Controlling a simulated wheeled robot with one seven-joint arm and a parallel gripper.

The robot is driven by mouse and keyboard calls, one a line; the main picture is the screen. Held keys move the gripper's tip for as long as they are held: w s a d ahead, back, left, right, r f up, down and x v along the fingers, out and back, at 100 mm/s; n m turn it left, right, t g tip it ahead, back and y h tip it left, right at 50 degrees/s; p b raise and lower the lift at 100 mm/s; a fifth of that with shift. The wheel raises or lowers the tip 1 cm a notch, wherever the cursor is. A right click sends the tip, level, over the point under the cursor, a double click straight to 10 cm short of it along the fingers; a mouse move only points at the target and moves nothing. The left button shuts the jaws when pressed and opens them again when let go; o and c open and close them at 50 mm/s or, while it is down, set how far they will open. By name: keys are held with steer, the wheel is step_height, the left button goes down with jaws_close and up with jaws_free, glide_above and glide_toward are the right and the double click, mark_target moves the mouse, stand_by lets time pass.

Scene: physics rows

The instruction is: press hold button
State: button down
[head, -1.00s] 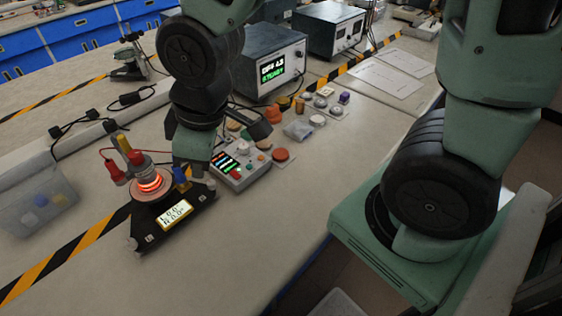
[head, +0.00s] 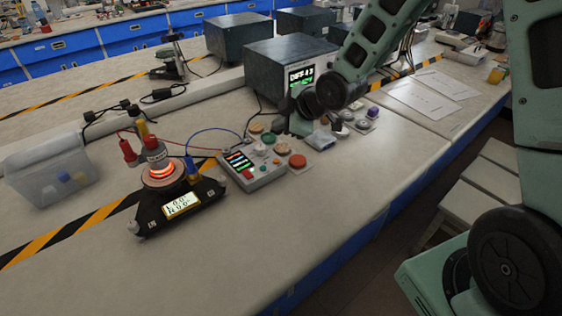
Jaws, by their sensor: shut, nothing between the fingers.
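A grey control box (head: 250,166) with lit coloured bars and several small buttons sits on the bench at mid-picture. Several round caps or buttons lie behind and right of it, among them a large red-orange one (head: 297,161). I cannot read any label, so I cannot tell which is the hold button. My gripper (head: 299,128) points down behind these buttons, in front of the dark instrument (head: 262,70). It is small and partly hidden by my wrist; it looks shut and empty. I cannot tell whether it touches anything.
A black device with a glowing orange ring (head: 160,175) and small display stands left of the box, with red and blue wires. A clear bin (head: 50,168) stands far left. Papers (head: 415,94) lie right. The front bench surface (head: 290,225) is clear.

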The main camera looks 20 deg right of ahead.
mark_target(276, 161)
step_height(276, 161, down, 9)
steer(key=b, duration=0.7)
steer(key=shift+r, duration=0.1)
stand_by(1.9)
steer(key=shift+f+b, duration=0.4)
steer(key=shift+b, duration=0.2)
steer(key=shift+f+b, duration=0.4)
stand_by(0.3)
steer(key=shift+r, duration=0.1)
steer(key=shift+r+p, duration=0.7)
steer(key=shift+r, duration=0.05)
